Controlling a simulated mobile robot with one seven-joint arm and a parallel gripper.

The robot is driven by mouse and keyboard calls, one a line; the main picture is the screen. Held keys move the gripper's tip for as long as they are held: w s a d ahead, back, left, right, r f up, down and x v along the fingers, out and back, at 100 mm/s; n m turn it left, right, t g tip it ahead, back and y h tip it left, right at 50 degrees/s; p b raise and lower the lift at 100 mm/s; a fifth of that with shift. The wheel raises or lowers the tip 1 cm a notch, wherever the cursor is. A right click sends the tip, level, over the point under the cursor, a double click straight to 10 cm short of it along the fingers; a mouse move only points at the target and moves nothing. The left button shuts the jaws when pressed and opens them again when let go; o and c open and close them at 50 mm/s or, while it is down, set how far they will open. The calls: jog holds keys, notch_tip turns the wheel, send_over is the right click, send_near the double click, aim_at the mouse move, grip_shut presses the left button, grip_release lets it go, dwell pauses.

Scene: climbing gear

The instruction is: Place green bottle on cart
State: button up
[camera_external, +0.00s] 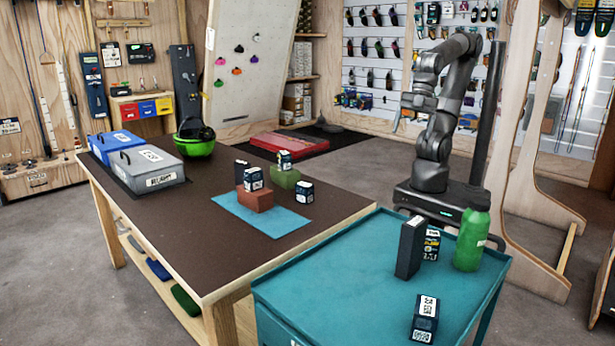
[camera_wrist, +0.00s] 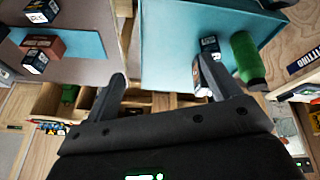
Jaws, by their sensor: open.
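The green bottle (camera_external: 472,238) stands upright on the teal cart (camera_external: 330,283), near its right end and close to the edge by my base. In the wrist view the bottle (camera_wrist: 247,60) shows at the right, outside my fingers, by the rim of the cart (camera_wrist: 170,45). My gripper (camera_wrist: 160,68) is open, with nothing between its fingers. The right finger covers part of a dark box (camera_wrist: 200,75) on the cart. In the external view my arm is raised behind the cart and my gripper is hard to make out.
On the cart, a tall black box (camera_external: 410,247) and a small box (camera_external: 432,245) stand left of the bottle, and another box (camera_external: 424,318) sits at the front. The brown table (camera_external: 230,245) on the left holds grey and blue cases, a green helmet (camera_external: 196,146) and several blocks.

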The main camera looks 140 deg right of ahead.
jog(key=s+d+m+t, duration=0.1)
jog(key=s+d+m, duration=0.3)
jog(key=s, duration=0.1)
jog(key=shift+s+d+f, duration=0.3)
jog(key=shift+f, duration=0.1)
dwell(0.9)
